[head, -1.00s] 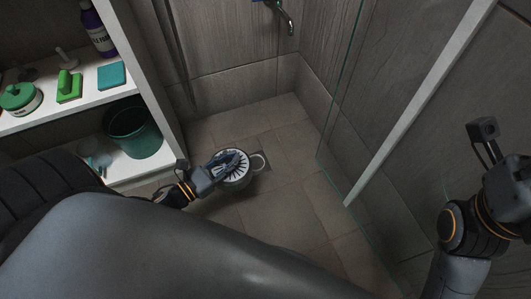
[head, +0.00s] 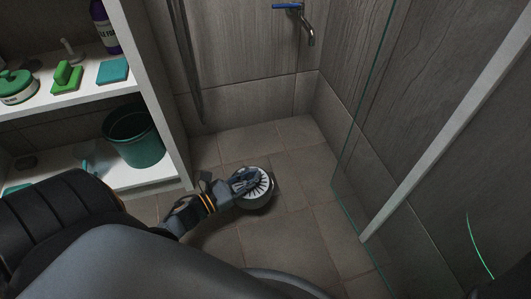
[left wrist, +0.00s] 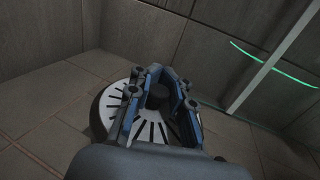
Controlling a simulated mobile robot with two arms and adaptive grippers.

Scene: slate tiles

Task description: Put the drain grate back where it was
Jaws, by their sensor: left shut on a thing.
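The drain grate (head: 265,186) is a round, pale disc with dark radial slots and a dark side rim. My left gripper (head: 250,180) reaches it from the left and is shut on a dark part at the middle of its top. The left wrist view shows the grate (left wrist: 108,108) under the fingers (left wrist: 158,92), which hide part of it. The grate is low over the floor; I cannot tell whether it touches. My right gripper is out of view.
A glass panel (head: 345,190) bounds the right. A blue-handled tap (head: 308,30) is on the back wall. Floor tiles between are clear.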

